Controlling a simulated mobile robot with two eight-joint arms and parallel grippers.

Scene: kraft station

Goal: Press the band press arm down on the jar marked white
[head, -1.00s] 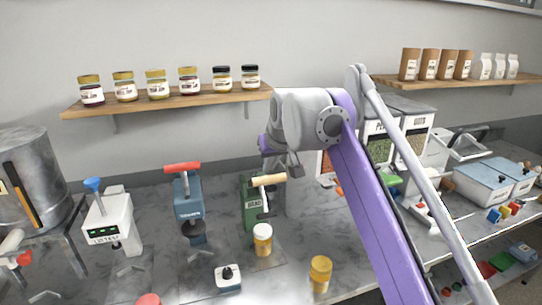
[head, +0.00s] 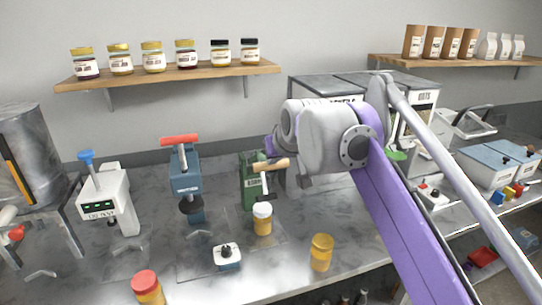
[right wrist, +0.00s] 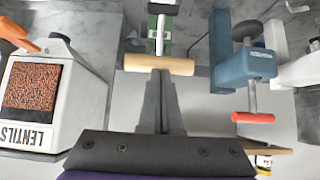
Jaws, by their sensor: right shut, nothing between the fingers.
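The band press (head: 249,188) is the green press with a wooden handle (head: 270,165) on its arm. A jar with a white lid (head: 262,219) and an amber body stands at the press's front, below the pale rod of the press arm. The handle also shows in the right wrist view (right wrist: 160,65). My right gripper (head: 281,172) is shut and empty at the handle, partly hidden by my arm in the head view. In the right wrist view its fingers (right wrist: 161,80) end right at the handle's middle; whether they touch it is unclear. My left gripper is not in view.
A blue press (head: 187,182) and a white scale-like device (head: 110,200) stand to the left. An amber jar (head: 321,253) and a red-lidded jar (head: 148,288) stand near the counter's front edge. A lentils bin (right wrist: 33,95) is beside the gripper.

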